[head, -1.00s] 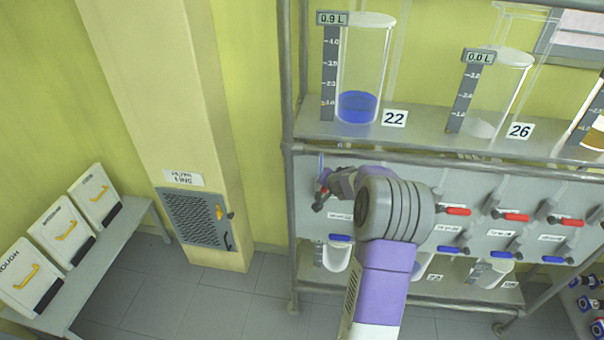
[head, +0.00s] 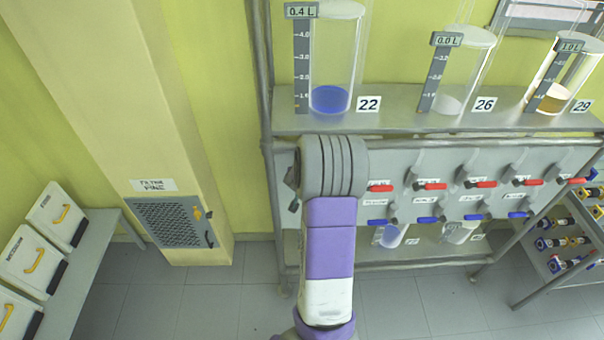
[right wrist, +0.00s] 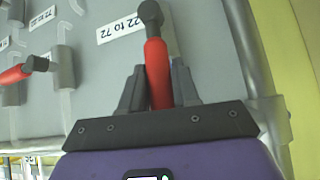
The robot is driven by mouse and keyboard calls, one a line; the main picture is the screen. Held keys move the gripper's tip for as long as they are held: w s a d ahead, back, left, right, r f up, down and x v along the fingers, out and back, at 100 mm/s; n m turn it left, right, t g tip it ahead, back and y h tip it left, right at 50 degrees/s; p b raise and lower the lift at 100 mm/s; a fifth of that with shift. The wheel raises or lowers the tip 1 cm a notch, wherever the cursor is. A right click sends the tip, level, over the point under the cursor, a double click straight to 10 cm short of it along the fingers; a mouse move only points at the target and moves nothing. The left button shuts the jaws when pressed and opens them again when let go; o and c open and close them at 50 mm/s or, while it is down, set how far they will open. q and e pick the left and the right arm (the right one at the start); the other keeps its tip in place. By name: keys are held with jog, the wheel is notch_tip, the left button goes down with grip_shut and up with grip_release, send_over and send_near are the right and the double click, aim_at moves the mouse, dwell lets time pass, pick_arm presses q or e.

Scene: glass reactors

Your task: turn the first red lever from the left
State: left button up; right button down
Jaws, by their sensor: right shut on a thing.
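In the right wrist view my right gripper (right wrist: 158,90) is shut on a red lever (right wrist: 157,68), with one dark finger on each side of it. The lever hangs from a dark grey pivot on the grey panel, beside an upside-down label reading "22 to 72" (right wrist: 121,28). In the head view my right arm covers this lever and the gripper. Reactor 22 (head: 334,60) stands on the shelf above, its display at 0.4 L, with blue liquid (head: 330,99) at the bottom. My left gripper is not in view.
Several other red levers (head: 430,186) and blue levers (head: 423,219) line the panel to the right. Reactor 26 (head: 464,70) reads 0.0 L. A lower vessel (head: 391,235) holds bluish liquid. A filter cabinet (head: 172,231) and a bench with white boxes (head: 57,215) stand left.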

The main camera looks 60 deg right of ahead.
jog(key=c, duration=0.9)
grip_release()
jog(key=shift+p+v, duration=1.15)
jog(key=shift+v, duration=2.55)
jog(key=shift+c, duration=0.3)
